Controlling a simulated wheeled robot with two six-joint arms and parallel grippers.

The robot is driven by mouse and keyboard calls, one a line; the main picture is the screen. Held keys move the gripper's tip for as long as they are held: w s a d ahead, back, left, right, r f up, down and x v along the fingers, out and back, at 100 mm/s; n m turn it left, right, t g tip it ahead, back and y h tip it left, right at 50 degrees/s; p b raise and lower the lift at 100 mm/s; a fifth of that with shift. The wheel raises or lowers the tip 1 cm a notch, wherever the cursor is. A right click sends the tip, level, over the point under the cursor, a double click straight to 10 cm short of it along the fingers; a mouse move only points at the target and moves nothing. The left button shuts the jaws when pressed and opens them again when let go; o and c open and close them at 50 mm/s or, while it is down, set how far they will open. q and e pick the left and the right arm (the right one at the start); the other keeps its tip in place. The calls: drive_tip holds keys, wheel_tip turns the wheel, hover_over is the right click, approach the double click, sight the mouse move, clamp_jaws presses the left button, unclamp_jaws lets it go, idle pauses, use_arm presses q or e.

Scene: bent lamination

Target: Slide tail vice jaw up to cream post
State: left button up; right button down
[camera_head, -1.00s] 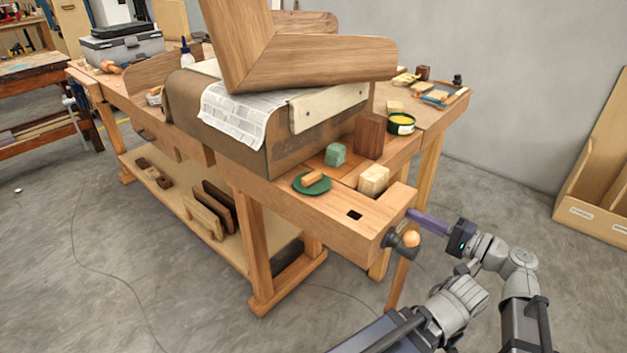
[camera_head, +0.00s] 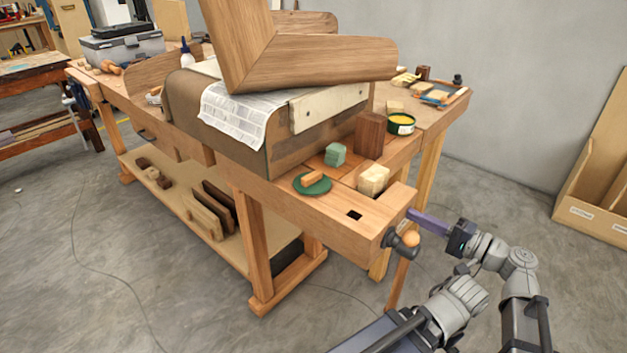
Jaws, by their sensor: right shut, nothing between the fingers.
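The tail vice jaw (camera_head: 335,218) is the thick wooden block with a square dark hole at the bench's near right corner. The cream post (camera_head: 373,179) is a short pale block standing by the gap behind the jaw's top. A green block (camera_head: 335,155) and a dark brown block (camera_head: 369,135) stand behind it. My right gripper (camera_head: 411,214) is shut and empty. Its purple fingers reach left to the right end of the jaw, below its top; I cannot tell whether they touch. My left gripper is not in view.
The vice screw with a round wooden knob (camera_head: 410,239) sticks out just below my right fingers. A green dish (camera_head: 312,184) with a small wood piece lies on the bench beside the jaw. A large bent wooden lamination (camera_head: 310,62) rests behind.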

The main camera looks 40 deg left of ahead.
drive_tip(key=shift+a, duration=1.1)
drive_tip(key=shift+w+a+r, duration=0.1)
drive_tip(key=shift+a, duration=0.05)
idle(0.3)
drive_tip(key=d, duration=0.6)
idle(0.4)
idle(0.4)
